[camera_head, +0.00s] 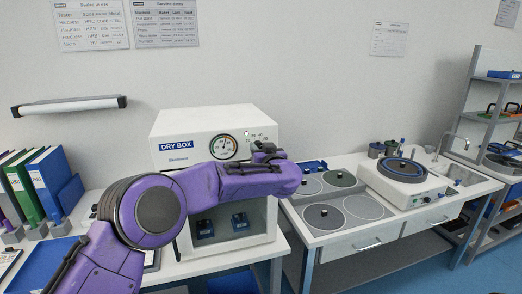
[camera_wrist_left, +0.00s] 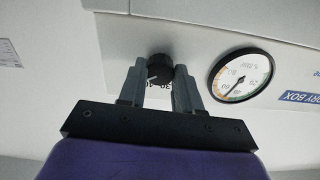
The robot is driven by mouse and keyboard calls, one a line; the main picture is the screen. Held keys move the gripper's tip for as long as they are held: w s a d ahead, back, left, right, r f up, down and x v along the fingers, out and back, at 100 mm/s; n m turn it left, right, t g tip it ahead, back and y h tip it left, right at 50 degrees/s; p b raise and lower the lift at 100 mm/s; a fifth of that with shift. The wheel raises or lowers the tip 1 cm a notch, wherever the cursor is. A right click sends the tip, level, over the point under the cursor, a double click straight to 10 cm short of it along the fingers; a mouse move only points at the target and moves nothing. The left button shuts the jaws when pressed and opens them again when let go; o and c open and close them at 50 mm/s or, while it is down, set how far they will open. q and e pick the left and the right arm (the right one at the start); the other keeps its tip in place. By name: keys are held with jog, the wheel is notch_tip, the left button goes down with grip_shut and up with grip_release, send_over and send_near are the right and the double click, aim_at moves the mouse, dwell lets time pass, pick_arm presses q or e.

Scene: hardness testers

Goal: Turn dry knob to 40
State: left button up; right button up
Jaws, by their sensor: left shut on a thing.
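The dry box (camera_head: 176,126) is a white cabinet on the table, with a blue "DRY BOX" label and a round gauge (camera_head: 223,146) on its front. The gauge also shows in the left wrist view (camera_wrist_left: 241,75). The dry knob (camera_wrist_left: 160,69) is a black round knob on the panel beside the gauge, with small numbers near it, partly hidden. My left gripper (camera_wrist_left: 158,75) is shut on the knob, one finger on each side. In the head view my purple left arm and left gripper (camera_head: 266,152) cover the knob. My right gripper is in neither view.
Blue and green binders (camera_head: 48,175) stand at the left. A second table at the right holds grey discs (camera_head: 365,207) and a white polishing machine (camera_head: 402,188). A shelf unit (camera_head: 480,100) stands at the far right. A wall-mounted bar (camera_head: 70,106) is above the binders.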

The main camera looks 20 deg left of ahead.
pick_arm(q)
jog(key=shift+n, duration=0.3)
jog(key=n+b, duration=0.1)
jog(key=n, duration=0.2)
jog(key=shift+n+b, duration=0.85)
jog(key=shift+n, duration=1.15)
jog(key=o, duration=1)
jog(key=shift+o, duration=0.2)
jog(key=shift+s+d, duration=0.1)
